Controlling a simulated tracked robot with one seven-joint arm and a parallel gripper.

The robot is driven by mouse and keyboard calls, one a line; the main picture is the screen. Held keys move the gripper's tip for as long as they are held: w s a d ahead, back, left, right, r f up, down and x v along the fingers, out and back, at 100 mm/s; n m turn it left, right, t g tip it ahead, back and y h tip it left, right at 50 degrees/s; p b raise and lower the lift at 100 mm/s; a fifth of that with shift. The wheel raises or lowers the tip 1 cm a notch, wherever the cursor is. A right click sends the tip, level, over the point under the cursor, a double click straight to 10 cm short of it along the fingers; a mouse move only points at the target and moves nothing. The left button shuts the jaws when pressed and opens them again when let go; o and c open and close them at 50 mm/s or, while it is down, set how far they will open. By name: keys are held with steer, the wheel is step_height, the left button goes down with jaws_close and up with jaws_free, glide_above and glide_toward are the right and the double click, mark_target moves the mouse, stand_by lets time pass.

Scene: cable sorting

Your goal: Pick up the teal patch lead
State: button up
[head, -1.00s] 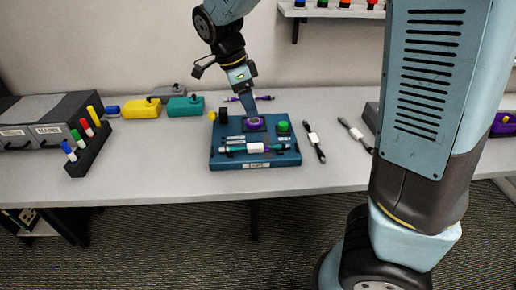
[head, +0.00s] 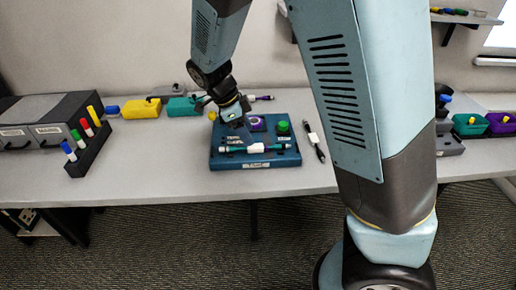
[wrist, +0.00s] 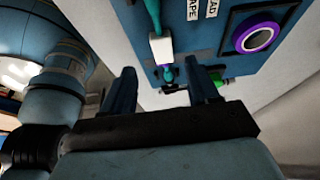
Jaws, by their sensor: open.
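The teal patch lead (head: 276,147) lies along the front of the blue board (head: 217,161), with a white label around its middle. In the wrist view its teal cable (wrist: 153,14), white label and one end show ahead of my gripper. My gripper (wrist: 165,84) is open, its two fingers apart and nothing held between them. The lead's teal end appears between and just beyond the fingertips; I cannot tell the height gap. In the head view my gripper (head: 247,133) hangs over the board, behind the lead.
The board also carries a purple tape roll (head: 257,123) and a green piece (head: 282,127). A black cable with a white label (head: 314,139) lies to its right. Yellow (head: 141,109) and teal (head: 185,106) boxes stand to the left. Bare table lies in front of the board.

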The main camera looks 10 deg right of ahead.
mark_target(255, 148)
steer(key=shift+w+a+x, duration=0.1)
steer(key=shift+x, duration=1.2)
steer(key=shift+w+a+x, duration=0.15)
steer(key=shift+x, duration=1.2)
steer(key=shift+f, duration=0.1)
steer(key=shift+c, duration=0.2)
jaws_close()
